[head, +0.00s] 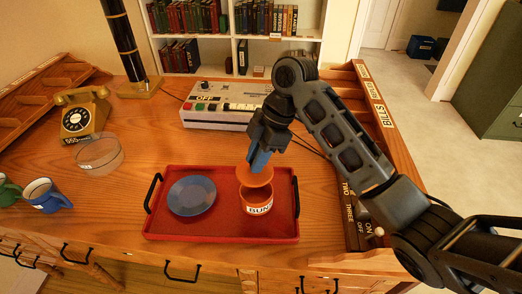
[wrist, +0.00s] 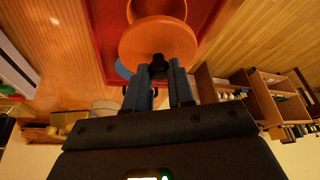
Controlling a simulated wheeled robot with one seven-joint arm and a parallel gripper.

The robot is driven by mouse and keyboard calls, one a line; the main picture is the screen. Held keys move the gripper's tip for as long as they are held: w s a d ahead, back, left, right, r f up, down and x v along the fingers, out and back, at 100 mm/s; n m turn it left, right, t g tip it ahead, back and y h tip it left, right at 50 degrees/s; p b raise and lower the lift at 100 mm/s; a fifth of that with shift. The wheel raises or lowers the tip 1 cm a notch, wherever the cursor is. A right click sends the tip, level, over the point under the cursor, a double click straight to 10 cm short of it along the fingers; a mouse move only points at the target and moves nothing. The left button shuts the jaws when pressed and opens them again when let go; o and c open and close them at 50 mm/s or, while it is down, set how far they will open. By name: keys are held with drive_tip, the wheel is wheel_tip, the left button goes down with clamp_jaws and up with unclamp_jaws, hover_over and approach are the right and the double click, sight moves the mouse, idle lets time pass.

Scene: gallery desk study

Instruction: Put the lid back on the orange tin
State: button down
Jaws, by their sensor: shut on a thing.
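The orange tin (head: 257,203) with a white label reading "BUN" stands upright on the right side of the red tray. Part of its rim shows in the wrist view (wrist: 158,9). The round orange lid (head: 254,178) is just above the tin, slightly tilted and a little left of it. My gripper (head: 259,163) is shut on the lid, apparently on its dark knob (wrist: 158,68), with blue fingers on both sides in the wrist view. Whether the lid touches the tin's rim I cannot tell.
The red tray (head: 217,233) with black handles also holds a blue plate (head: 192,196). A glass bowl (head: 100,153), blue mug (head: 46,194) and yellow telephone (head: 82,115) stand to the left. A white button console (head: 218,107) is behind. The desk left of the tray has free room.

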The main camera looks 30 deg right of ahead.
drive_tip(key=shift+s+d+f, duration=0.1)
drive_tip(key=shift+s, duration=0.15)
wheel_tip(320, 180, down, 4)
drive_tip(key=b, duration=0.4)
drive_tip(key=shift+f, duration=0.25)
drive_tip(key=shift+f+b, duration=0.45)
drive_tip(key=shift+f, duration=0.45)
drive_tip(key=shift+r+p, duration=0.1)
drive_tip(key=shift+p, duration=0.2)
drive_tip(key=shift+f, duration=0.2)
idle(1.7)
drive_tip(key=c, duration=0.9)
unclamp_jaws()
drive_tip(key=shift+o, duration=0.4)
